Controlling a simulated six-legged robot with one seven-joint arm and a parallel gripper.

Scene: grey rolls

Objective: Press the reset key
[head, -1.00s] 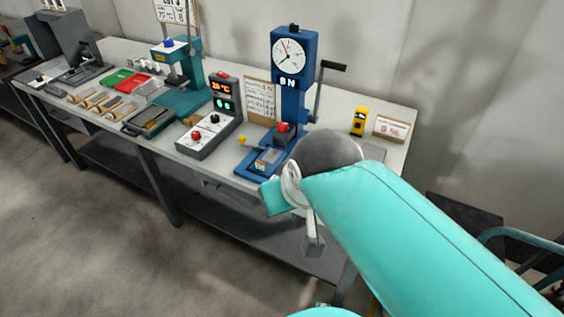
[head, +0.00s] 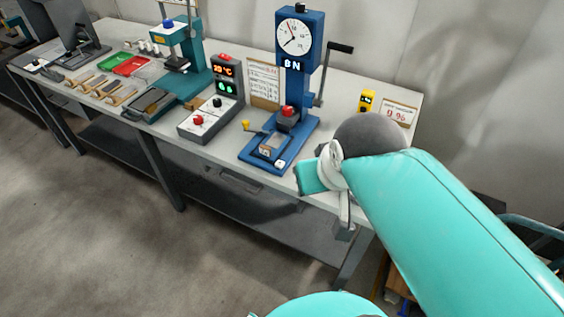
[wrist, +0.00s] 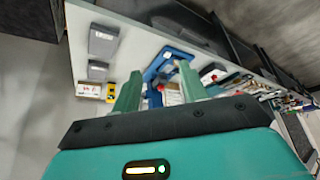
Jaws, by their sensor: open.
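My gripper's fingertips cannot be made out in the head view.
Left of the tester is a control box (head: 211,120) with red and black buttons. A sign (head: 263,83) stands behind. A yellow meter (head: 367,101) and a card (head: 399,112) are at the right. The teal press (head: 185,60) and trays are farther left. Floor in front is clear.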

